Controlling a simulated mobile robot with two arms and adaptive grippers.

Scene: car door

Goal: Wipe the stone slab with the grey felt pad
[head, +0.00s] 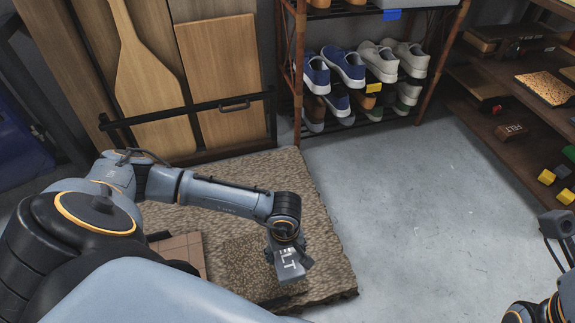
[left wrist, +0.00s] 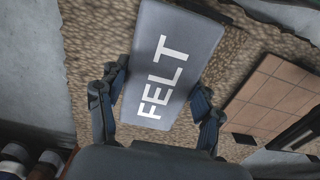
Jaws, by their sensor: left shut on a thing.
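The grey felt pad (head: 291,263) is a flat block with white FELT lettering. It also fills the middle of the left wrist view (left wrist: 172,60). My left gripper (head: 284,240) is shut on the pad, with a finger at each long side of it in the left wrist view (left wrist: 158,95). The stone slab (head: 312,215) is brown, rough and low on the floor. The pad is over its front right part; I cannot tell whether it touches. A darker patch (head: 238,262) shows on the slab left of the pad. Only parts of my right arm show at the right edge; its fingers are out of view.
A tiled panel (head: 184,250) lies at the slab's left, partly hidden by my arm. Wooden boards (head: 220,80) stand behind the slab. A shoe rack (head: 350,95) is at the back, and shelves (head: 500,75) stand at the right. The grey floor (head: 430,220) between is clear.

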